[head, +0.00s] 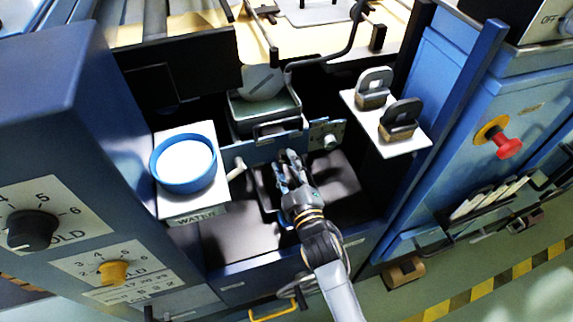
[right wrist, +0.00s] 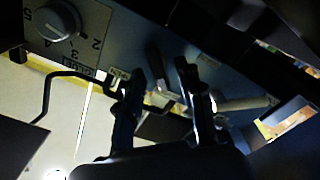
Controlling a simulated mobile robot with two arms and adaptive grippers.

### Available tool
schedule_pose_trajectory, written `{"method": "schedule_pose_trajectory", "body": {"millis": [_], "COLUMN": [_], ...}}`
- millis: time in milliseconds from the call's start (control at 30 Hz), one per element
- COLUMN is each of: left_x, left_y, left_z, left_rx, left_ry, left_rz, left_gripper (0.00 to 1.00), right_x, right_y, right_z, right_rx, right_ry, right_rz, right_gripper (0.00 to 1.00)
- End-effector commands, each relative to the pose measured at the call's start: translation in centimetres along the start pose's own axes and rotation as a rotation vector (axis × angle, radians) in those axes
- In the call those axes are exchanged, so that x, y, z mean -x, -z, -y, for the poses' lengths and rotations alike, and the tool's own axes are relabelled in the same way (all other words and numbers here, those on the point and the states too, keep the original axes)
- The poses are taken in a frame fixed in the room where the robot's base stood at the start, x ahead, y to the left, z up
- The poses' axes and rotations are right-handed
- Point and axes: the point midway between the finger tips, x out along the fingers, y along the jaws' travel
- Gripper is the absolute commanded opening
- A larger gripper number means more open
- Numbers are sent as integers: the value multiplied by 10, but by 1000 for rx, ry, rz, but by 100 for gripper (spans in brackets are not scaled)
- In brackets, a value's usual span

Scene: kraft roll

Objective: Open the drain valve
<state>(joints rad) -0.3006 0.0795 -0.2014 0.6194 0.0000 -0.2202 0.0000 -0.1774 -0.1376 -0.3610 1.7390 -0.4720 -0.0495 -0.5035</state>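My right gripper (head: 288,162) reaches down into the dark bay between the blue cabinets, in front of a blue cross panel. The right wrist view shows its two fingers (right wrist: 162,75) apart, with nothing held between them. Beyond the fingertips in that view is a small dark lever (right wrist: 154,66) with a metal lower part, beside small white labels. In the head view the gripper hides that spot. My left gripper is out of view.
A blue-rimmed round container (head: 183,163) stands on a box marked WATER, left of my arm. A pale handle (head: 236,169) juts out beside it. A numbered dial (right wrist: 55,20) is on the panel. Right of the bay, a white shelf (head: 386,131) carries two dark clamp-like parts.

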Motion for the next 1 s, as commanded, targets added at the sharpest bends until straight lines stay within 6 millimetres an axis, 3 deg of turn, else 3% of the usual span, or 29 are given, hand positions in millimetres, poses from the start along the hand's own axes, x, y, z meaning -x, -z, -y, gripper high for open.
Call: {"method": "schedule_pose_trajectory", "body": {"millis": [133,300,333,667,1000], "left_x": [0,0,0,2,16], "left_y": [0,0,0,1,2], "left_z": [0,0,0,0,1], "left_rx": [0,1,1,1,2], "left_ry": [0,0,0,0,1], "left_rz": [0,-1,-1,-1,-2], "left_gripper": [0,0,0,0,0], "right_x": [0,0,0,0,0], "right_y": [0,0,0,0,1], "right_z": [0,0,0,-1,-3], "right_rx": [0,0,0,-26,-215], "right_ry": [0,0,0,0,1], "right_rz": [0,0,0,1,2], "right_gripper": [37,2,0,0,0]}}
